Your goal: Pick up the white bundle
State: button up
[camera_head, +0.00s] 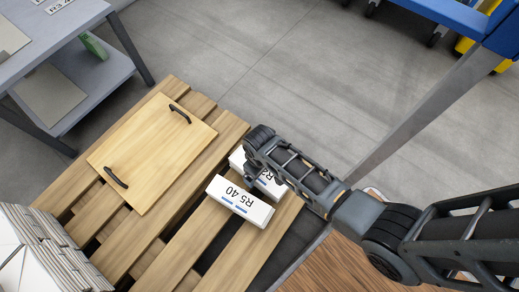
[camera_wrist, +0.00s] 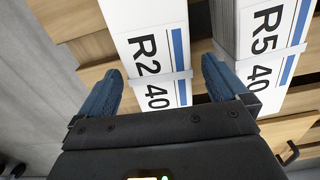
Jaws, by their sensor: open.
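Two white bundles lie side by side on the wooden pallet. One white bundle, marked "R2 40" (camera_wrist: 148,45), is partly hidden by my gripper in the head view (camera_head: 237,158). The other white bundle, marked "R5 40" (camera_head: 240,201), lies just nearer and also shows at the right of the wrist view (camera_wrist: 262,40). My gripper (camera_wrist: 160,72) is open and points down over the R2 bundle, one blue finger on each side of it. The right finger is in the narrow gap between the bundles. I cannot tell whether the fingers touch the bundle.
The slatted wooden pallet (camera_head: 178,262) carries a flat board (camera_head: 150,150) with two black handles. A tall stack of papers (camera_head: 45,250) stands at the lower left. A grey table (camera_head: 65,25) with a lower shelf is at the upper left. The floor beyond the pallet is clear.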

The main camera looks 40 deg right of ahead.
notch_tip(320, 180, down, 4)
jog(key=shift+b, duration=0.95)
jog(key=shift+r, duration=0.1)
jog(key=c, duration=1.8)
jog(key=shift+w, duration=0.15)
grip_shut()
jog(key=shift+r, duration=0.1)
